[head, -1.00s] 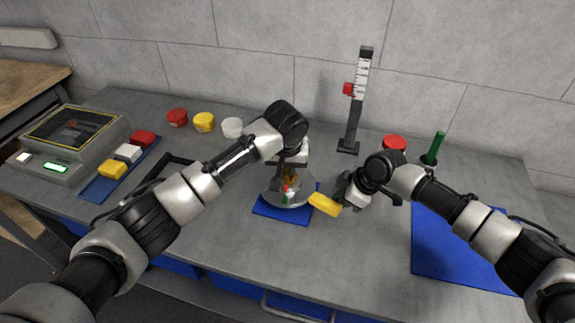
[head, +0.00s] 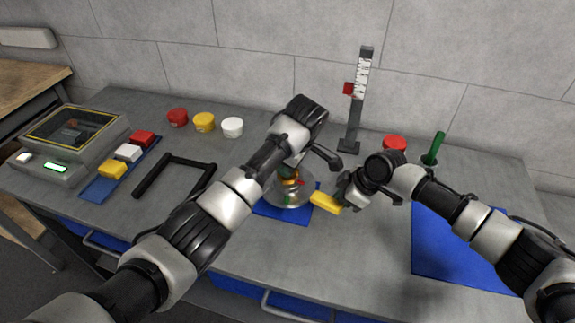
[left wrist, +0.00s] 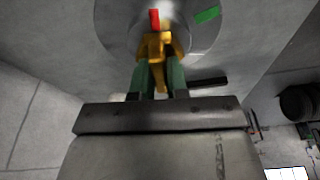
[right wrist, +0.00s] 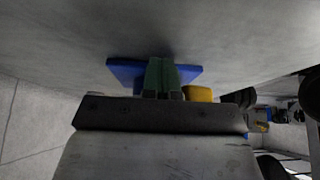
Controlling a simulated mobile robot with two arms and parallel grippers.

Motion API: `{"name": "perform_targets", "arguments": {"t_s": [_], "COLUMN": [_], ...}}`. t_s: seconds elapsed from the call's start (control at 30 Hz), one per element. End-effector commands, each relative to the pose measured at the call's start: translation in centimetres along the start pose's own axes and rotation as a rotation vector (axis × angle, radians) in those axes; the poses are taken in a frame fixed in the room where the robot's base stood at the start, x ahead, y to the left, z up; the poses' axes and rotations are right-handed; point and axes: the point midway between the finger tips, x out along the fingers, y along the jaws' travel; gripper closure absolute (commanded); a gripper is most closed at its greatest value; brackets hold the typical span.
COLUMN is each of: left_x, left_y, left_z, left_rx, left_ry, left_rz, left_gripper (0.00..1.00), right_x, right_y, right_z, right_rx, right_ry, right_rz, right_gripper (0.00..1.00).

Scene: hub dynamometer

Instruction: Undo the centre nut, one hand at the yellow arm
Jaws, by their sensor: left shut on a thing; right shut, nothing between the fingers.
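The hub is a round grey disc (head: 290,199) on a blue mat (head: 268,211), with a yellow arm (head: 326,203) sticking out at its right. The brass centre nut (left wrist: 158,48) is between the green fingertips of my left gripper (left wrist: 158,76), which is shut on it from above. A red mark (left wrist: 155,19) and a green mark (left wrist: 207,15) show near it. In the head view my left gripper (head: 290,173) partly hides the nut. My right gripper (head: 343,194) is shut and empty, close by the yellow arm's outer end, which shows beside its fingers (right wrist: 160,78). Whether they touch is unclear.
A black frame (head: 172,160) lies left of the hub. Red, yellow and white (head: 232,127) pots stand behind it. A scale post (head: 354,110), a red pot (head: 395,143) and a green-handled tool (head: 434,145) stand at back right. A blue mat (head: 440,250) lies at right.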

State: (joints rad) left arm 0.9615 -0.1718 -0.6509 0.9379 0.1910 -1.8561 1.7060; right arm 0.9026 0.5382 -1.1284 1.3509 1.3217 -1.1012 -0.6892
Motion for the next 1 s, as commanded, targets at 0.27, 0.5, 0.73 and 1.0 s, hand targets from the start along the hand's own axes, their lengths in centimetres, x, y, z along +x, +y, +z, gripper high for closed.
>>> {"name": "perform_targets", "arguments": {"t_s": [0.27,0.5,0.73,1.0], "left_x": [0.1,0.1,0.1,0.1], "left_y": [0.0,0.0,0.0,0.0], "left_z": [0.0,0.0,0.0,0.0], "left_rx": [0.003,0.003,0.003,0.003], "left_ry": [0.0,0.0,0.0,0.0], "left_rz": [0.0,0.0,0.0,0.0], "left_gripper": [1.0,1.0,1.0,1.0], "right_x": [0.1,0.3,0.4,0.4], "right_y": [-0.7,-1.8,-2.8,-2.9], "right_z": [-0.2,-0.5,-0.7,-0.7], "right_rx": [-0.002,-0.002,-0.001,0.0], "right_ry": [0.001,0.0,0.0,0.0], "right_rz": [-0.002,-0.002,-0.001,0.0], "right_gripper": [1.0,1.0,1.0,1.0]}}
